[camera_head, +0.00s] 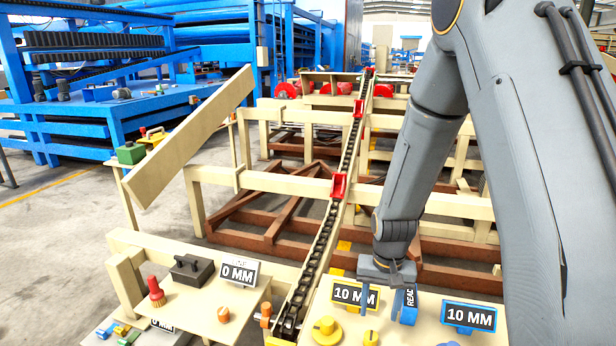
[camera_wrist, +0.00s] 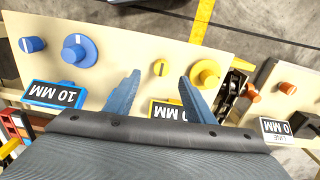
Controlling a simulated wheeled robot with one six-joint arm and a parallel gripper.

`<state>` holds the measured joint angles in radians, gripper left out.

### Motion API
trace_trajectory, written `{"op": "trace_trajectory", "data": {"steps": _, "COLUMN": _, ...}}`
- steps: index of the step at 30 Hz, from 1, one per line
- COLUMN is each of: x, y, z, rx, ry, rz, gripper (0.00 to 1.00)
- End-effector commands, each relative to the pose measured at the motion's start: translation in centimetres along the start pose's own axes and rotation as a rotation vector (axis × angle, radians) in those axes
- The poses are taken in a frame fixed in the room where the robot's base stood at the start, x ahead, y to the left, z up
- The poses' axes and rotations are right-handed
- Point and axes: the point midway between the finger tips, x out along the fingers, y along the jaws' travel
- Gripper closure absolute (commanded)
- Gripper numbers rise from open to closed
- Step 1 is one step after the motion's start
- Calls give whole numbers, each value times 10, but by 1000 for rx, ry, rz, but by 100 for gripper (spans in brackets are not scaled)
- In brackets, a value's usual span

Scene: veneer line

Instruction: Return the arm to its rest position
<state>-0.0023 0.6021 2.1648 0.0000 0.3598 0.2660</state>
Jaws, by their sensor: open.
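My gripper (camera_head: 387,306) hangs at the end of my grey arm, low over the right-hand cream control panel (camera_head: 430,300). Its two blue fingers are apart with nothing between them. In the wrist view my gripper (camera_wrist: 160,78) points at the panel, with a small yellow knob (camera_wrist: 160,67) in line with the gap. I cannot tell whether the fingers touch the panel. A larger yellow knob (camera_wrist: 207,73) lies just right of the right finger. A yellow-framed "10 MM" display (camera_head: 355,295) is beside the fingers and partly hidden by them.
A blue-framed "10 MM" display (camera_head: 469,317) stands right of my gripper. Blue knobs (camera_wrist: 79,50) sit on the same panel. A chain conveyor (camera_head: 318,245) runs left of it. Another panel (camera_head: 205,308) carries a red-handled brush (camera_head: 155,291). A slanted cream beam (camera_head: 190,140) rises behind.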

Motion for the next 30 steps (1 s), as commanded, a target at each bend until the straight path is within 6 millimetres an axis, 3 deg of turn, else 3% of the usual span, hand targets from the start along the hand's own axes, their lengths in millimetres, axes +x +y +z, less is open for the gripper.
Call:
{"op": "trace_trajectory", "data": {"steps": 1, "x": -20, "y": 2, "z": 9, "rx": -21, "ry": 11, "rz": -3, "gripper": 51}}
{"op": "trace_trajectory", "data": {"steps": 3, "x": -42, "y": 6, "z": 23, "rx": -56, "ry": 17, "rz": -4, "gripper": 51}}
{"op": "trace_trajectory", "data": {"steps": 12, "x": -112, "y": 26, "z": 94, "rx": -197, "ry": 41, "rz": -7, "gripper": 51}}
{"op": "trace_trajectory", "data": {"steps": 19, "x": -132, "y": 36, "z": 129, "rx": -260, "ry": 49, "rz": -6, "gripper": 51}}
{"op": "trace_trajectory", "data": {"steps": 30, "x": -135, "y": 37, "z": 135, "rx": -271, "ry": 49, "rz": -6, "gripper": 51}}
